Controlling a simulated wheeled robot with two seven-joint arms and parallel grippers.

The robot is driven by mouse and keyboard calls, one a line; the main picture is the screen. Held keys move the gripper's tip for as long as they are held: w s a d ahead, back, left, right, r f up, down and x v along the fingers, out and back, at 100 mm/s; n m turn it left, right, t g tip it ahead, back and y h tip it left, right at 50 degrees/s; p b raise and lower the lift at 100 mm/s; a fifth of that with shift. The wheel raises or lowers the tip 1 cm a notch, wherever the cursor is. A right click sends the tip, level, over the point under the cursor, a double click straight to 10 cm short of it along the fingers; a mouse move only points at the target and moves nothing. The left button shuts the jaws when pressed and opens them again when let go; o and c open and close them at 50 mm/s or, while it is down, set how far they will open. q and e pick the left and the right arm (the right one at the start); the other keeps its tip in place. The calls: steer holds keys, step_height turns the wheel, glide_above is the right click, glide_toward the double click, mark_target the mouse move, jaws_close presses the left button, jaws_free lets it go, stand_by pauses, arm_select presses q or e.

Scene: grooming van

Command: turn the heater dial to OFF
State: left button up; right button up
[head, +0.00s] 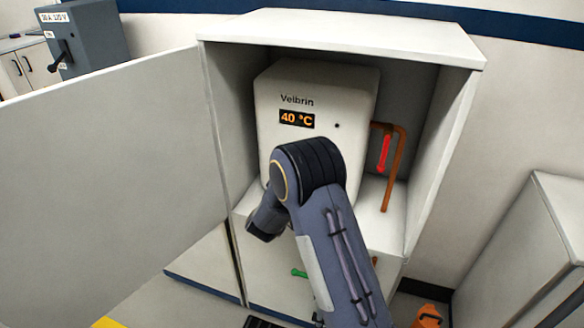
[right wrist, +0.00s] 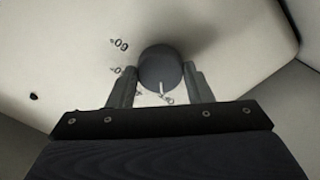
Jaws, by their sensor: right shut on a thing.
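The heater (head: 345,100) is a white box marked Velbrin inside an open cabinet. Its display (head: 297,119) reads 40 °C in orange. The heater dial (right wrist: 160,66) is a dark round knob, seen in the right wrist view; my right arm hides it in the head view. My right gripper (right wrist: 159,75) is shut on the dial, one finger on each side. A white pointer line on the dial points down in that view, towards a small mark I cannot read. Other printed marks stand to its left, one looking like 60°. My left gripper is not in view.
The cabinet (head: 340,38) has side walls close around the heater, and its open door (head: 110,170) fills the left. A copper pipe (head: 396,170) with a red handle (head: 384,153) is right of the heater. A green handle (head: 299,273) shows below.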

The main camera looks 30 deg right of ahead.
steer(key=shift+n+p, duration=0.3)
steer(key=shift+n, duration=0.1)
steer(key=o, duration=1)
steer(key=v, duration=0.7)
steer(key=shift+s+a, duration=0.2)
steer(key=shift+a, duration=0.1)
